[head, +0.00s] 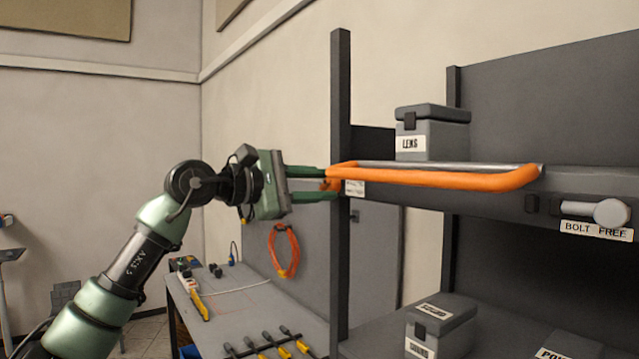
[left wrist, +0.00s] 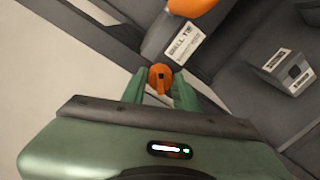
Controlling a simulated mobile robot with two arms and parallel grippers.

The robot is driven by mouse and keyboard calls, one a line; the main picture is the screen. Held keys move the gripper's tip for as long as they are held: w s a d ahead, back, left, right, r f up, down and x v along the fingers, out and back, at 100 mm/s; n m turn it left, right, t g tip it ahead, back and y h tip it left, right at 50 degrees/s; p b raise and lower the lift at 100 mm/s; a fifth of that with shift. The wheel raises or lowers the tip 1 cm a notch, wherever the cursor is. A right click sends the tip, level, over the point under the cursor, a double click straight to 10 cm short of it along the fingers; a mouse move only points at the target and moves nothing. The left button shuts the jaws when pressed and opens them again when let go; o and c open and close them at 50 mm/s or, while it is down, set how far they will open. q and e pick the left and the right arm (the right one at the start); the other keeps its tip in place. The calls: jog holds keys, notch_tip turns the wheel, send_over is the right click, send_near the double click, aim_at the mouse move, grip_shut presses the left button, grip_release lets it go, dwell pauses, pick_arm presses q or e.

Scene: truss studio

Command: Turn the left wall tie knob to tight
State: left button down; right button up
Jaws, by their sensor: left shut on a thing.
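The left wall tie knob is a small orange knob at the left end of the shelf front, beside the dark upright. It shows between my fingertips in the left wrist view (left wrist: 160,77), with a dark mark on its face. In the head view it is mostly hidden by the fingers. My left gripper (head: 331,184) reaches it from the left and is shut on it, one green finger on each side; the fingers also show in the left wrist view (left wrist: 160,90). A white label (left wrist: 184,43) is close to the knob; its text is hard to read. My right gripper is not in view.
An orange rail (head: 440,179) runs along the shelf front just right of my fingers. A grey LENS case (head: 433,140) stands on the shelf. A bolt (head: 608,212) labelled BOLT FREE is at the right. A workbench (head: 240,300) with tools stands below.

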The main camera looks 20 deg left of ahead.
pick_arm(q)
jog(key=m, duration=0.3)
jog(key=shift+m, duration=2)
jog(key=c, duration=1.1)
grip_release()
jog(key=shift+d, duration=0.1)
